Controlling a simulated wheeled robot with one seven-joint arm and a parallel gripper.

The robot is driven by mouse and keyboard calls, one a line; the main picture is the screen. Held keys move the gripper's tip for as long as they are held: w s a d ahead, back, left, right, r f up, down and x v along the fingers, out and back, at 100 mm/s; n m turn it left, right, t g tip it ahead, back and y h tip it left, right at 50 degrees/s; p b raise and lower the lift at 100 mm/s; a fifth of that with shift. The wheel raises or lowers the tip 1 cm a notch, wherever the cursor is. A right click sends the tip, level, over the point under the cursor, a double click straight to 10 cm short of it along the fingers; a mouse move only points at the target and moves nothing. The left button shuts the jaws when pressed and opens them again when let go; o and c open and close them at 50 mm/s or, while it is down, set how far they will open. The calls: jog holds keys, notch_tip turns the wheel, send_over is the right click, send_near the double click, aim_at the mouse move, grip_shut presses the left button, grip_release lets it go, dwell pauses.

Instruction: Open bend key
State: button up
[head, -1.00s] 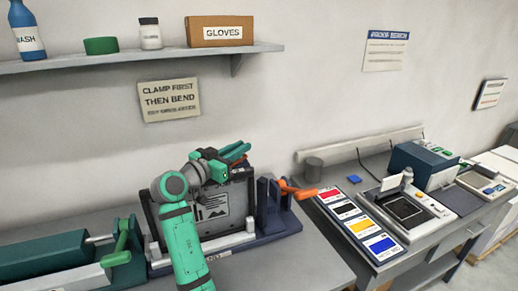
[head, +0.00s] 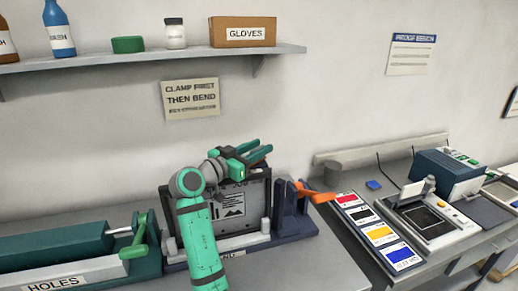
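The bend unit (head: 298,228) is a dark blue bench device with an upright dark plate bearing a grey printed sheet (head: 231,208). Its front label is mostly hidden by my arm. An orange lever (head: 318,196) sticks out to the right from the blue post at its right end; this seems to be the bend key. My gripper (head: 262,150) is in front of the wall, by the plate's top edge, up and left of the orange lever and apart from it. Its two green fingers point right and look spread, with nothing seen between them.
At left is a green unit labelled HOLES (head: 60,280) with a green crank (head: 139,240). At right a second table holds a colour card strip (head: 379,234) and a blue-grey machine (head: 448,170). A shelf (head: 150,60) runs along the wall above.

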jog(key=v, duration=1)
jog(key=shift+s+a, duration=0.25)
jog(key=shift+s, duration=0.05)
jog(key=shift+w, duration=0.1)
